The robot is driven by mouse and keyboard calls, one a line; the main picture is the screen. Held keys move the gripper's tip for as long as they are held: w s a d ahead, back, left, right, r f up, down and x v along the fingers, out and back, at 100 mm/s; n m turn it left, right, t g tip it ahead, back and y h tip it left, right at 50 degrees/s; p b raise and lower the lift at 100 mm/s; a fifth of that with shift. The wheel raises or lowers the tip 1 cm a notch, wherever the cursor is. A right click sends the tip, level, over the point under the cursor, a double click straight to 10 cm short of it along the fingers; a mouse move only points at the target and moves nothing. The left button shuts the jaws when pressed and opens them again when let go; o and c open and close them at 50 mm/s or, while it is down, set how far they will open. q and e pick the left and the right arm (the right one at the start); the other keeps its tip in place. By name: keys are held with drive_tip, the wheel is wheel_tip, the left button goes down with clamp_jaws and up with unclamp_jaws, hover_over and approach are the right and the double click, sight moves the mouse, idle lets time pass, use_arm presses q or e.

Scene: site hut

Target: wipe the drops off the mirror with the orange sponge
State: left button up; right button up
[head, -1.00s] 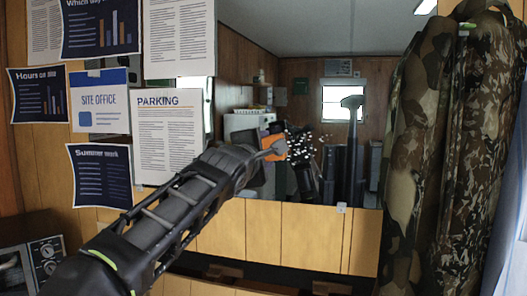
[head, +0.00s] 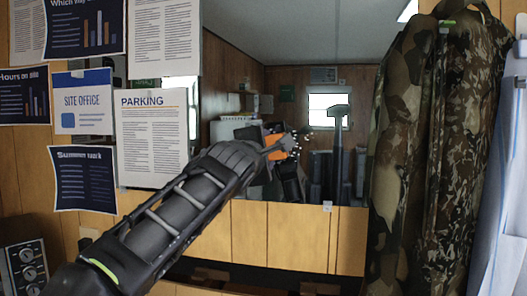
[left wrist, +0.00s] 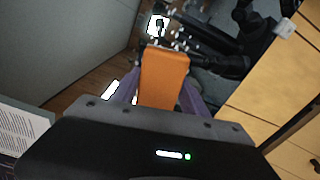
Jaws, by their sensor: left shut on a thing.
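The mirror (head: 290,48) fills the middle of the head view and reflects the room and me. My left gripper (head: 279,147) is in front of its lower middle, shut on the orange sponge (head: 272,140). In the left wrist view the sponge (left wrist: 163,78) sticks out between the fingers towards the mirror. I cannot tell whether it touches the glass. White drops (head: 303,133) show just right of the sponge in the head view; my gripper may hide others. My right gripper is not in view.
Camouflage clothing (head: 455,150) hangs at the mirror's right. Papers, including a parking sheet (head: 153,138), are on the wall at its left. Light wooden panelling (head: 290,236) runs below. A dark box with knobs (head: 25,268) stands at the lower left.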

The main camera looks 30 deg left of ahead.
sight(300, 148)
use_arm(q)
drive_tip(key=shift+w+d+f, duration=0.1)
drive_tip(key=shift+w+d, duration=0.1)
drive_tip(key=shift+d, duration=0.25)
drive_tip(key=shift+w+d, duration=0.2)
drive_tip(key=shift+d, duration=0.25)
drive_tip(key=shift+w+d, duration=0.3)
drive_tip(key=shift+d, duration=0.55)
drive_tip(key=shift+w+d, duration=0.2)
drive_tip(key=shift+d, duration=0.45)
drive_tip(key=shift+w+d, duration=0.25)
drive_tip(key=shift+d, duration=0.35)
drive_tip(key=shift+w+d, duration=0.2)
drive_tip(key=shift+d, duration=0.45)
drive_tip(key=shift+a, duration=0.1)
drive_tip(key=shift+a, duration=0.1)
